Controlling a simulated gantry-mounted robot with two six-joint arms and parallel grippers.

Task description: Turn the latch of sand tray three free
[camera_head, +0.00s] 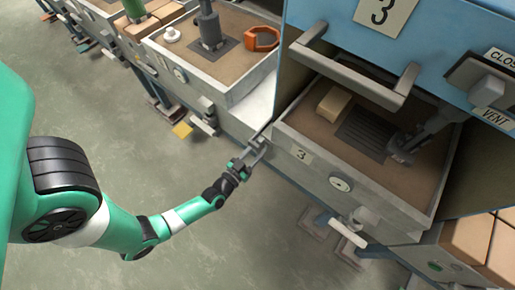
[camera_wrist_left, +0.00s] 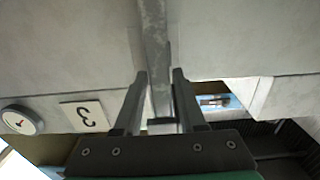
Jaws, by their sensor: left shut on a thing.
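Sand tray three (camera_head: 385,205) is a grey metal tray with sand inside. Its front carries a plate with the number 3 (camera_head: 302,155), which also shows upside down in the left wrist view (camera_wrist_left: 87,116). My left gripper (camera_head: 253,157) is at the tray's front left corner. It is shut on a grey bar-like latch (camera_wrist_left: 157,65), which lies between its two fingers in the left wrist view. The latch's far end is hard to make out in the head view. My right gripper is in neither view.
A blue housing (camera_head: 430,45) with a grey handle (camera_head: 355,75) overhangs the tray. The tray holds a tan block (camera_head: 333,104) and a dark grate (camera_head: 366,134).

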